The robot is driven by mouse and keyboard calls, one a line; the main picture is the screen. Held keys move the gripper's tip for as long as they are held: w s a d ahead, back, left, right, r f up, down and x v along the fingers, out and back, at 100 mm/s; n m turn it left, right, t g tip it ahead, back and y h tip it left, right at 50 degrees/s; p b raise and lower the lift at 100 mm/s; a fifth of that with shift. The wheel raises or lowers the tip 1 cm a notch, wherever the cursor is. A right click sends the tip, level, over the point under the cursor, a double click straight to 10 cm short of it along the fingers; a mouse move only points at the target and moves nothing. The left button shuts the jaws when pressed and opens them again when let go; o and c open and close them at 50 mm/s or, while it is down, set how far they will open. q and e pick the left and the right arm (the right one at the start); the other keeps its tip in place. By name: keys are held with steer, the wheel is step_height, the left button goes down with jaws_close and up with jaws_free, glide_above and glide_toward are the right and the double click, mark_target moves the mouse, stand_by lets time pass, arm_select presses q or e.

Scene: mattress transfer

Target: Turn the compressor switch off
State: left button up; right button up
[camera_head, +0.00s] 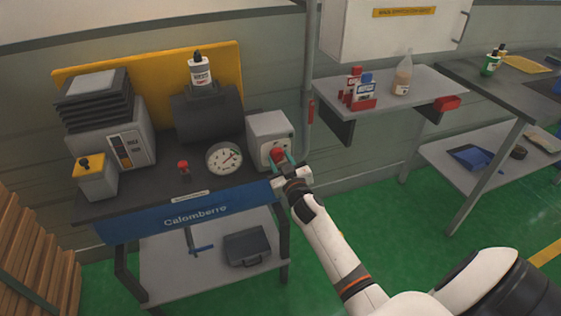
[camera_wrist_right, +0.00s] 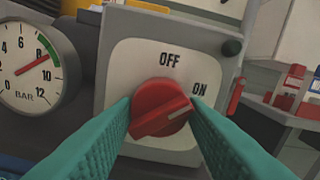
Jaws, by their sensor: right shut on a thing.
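The compressor switch is a red rotary knob (camera_wrist_right: 160,106) on a light square plate of a grey box (camera_head: 268,131). Its white pointer line aims right and slightly up, toward the ON label (camera_wrist_right: 200,89). The OFF label (camera_wrist_right: 169,60) is above the knob. My right gripper (camera_head: 284,161) is at the knob in the head view. In the right wrist view its teal fingers (camera_wrist_right: 161,112) are shut on the knob, one on each side. My left gripper is not in view.
A round pressure gauge (camera_head: 224,158) and a small red-topped part (camera_head: 183,169) are left of the switch box on the bench. A vertical pipe (camera_head: 311,60) and a shelf (camera_head: 388,92) with bottles are to its right. Green floor lies open in front.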

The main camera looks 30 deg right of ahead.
steer(key=n, duration=0.4)
steer(key=shift+n, duration=0.3)
steer(key=n, duration=0.4)
steer(key=shift+n, duration=0.4)
steer(key=o, duration=1)
steer(key=shift+c, duration=0.2)
steer(key=b+v, duration=0.2)
steer(key=v, duration=1)
